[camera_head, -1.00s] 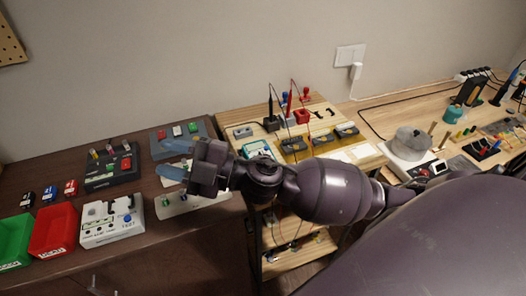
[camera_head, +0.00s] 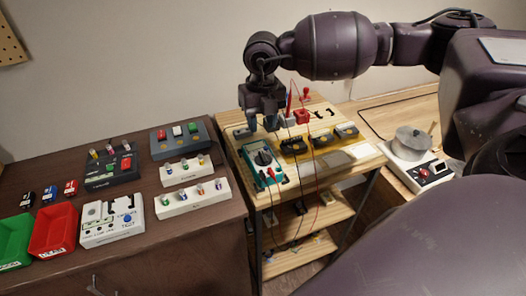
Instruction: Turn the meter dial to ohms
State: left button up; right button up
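The meter (camera_head: 251,165) is a teal-edged multimeter lying on the front left of the light wooden bench top. Its large black dial (camera_head: 263,157) faces up; the marking that it points to is too small to read. My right gripper (camera_head: 262,123) points down just behind and above the meter, with its two fingers apart and nothing between them. It appears clear of the dial. My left gripper is not in view.
Yellow-and-black boxes (camera_head: 294,146) stand right of the meter. Red and black probes (camera_head: 290,97) with thin leads stand behind it. A dark table (camera_head: 150,255) at the left holds a red bin (camera_head: 53,230), a green bin (camera_head: 14,241) and white racks (camera_head: 192,197).

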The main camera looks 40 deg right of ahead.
aim_at(263, 155)
jog(key=f, duration=1)
jog(key=shift+d+f+b, duration=0.25)
jog(key=shift+f+b, duration=0.1)
grip_shut()
